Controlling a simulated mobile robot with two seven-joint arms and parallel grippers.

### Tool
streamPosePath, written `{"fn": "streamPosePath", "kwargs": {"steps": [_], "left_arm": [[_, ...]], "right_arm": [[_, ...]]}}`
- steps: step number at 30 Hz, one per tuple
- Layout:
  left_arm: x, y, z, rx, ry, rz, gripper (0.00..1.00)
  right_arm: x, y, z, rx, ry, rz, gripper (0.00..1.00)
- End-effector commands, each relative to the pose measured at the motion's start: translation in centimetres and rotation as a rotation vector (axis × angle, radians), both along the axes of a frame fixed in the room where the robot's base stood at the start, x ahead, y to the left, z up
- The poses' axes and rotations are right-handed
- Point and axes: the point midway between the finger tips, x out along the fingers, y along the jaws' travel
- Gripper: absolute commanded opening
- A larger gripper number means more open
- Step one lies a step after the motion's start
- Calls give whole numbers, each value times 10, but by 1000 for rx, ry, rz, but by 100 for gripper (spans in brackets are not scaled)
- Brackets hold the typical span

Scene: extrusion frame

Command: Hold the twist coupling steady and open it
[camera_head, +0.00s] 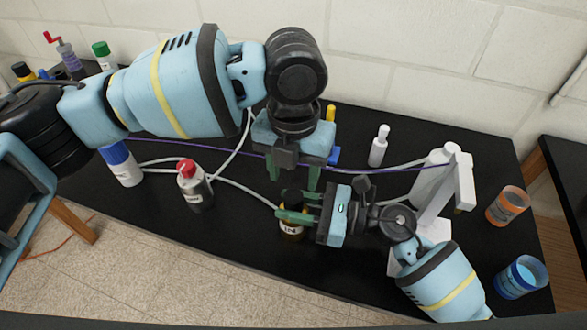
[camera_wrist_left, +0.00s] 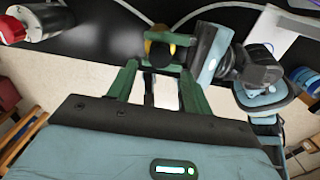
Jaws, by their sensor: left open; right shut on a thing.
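I see no part that clearly looks like a twist coupling. A small amber bottle (camera_head: 292,234) with a pale label and a dark cap (camera_head: 291,196) stands upright on the black bench. My right gripper (camera_head: 290,208) comes from the right and is shut on the bottle near its neck, partly hiding it. My left gripper (camera_head: 292,183) points down just above the cap, open, its green fingers apart. In the left wrist view the dark cap (camera_wrist_left: 159,54) shows between and beyond the left fingers (camera_wrist_left: 158,72). I cannot tell whether they touch it.
A red-capped bottle (camera_head: 195,187) and a blue-capped bottle (camera_head: 121,165) stand at left. A white bottle (camera_head: 379,147) and a white stand (camera_head: 459,180) are at right. Pale tubing (camera_head: 237,183) crosses the bench.

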Motion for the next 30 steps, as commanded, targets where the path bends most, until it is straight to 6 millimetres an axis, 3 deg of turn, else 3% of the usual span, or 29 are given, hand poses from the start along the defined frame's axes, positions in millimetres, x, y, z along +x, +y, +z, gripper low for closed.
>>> {"fn": "streamPosePath", "kwargs": {"steps": [5,19,30], "left_arm": [[0,0,-10,1,2,2,51],[0,0,-71,2,2,4,51],[0,0,-80,0,0,3,51]], "right_arm": [[0,0,0,0,0,0,0],[0,0,0,0,0,0,0],[0,0,0,0,0,0,0]]}}
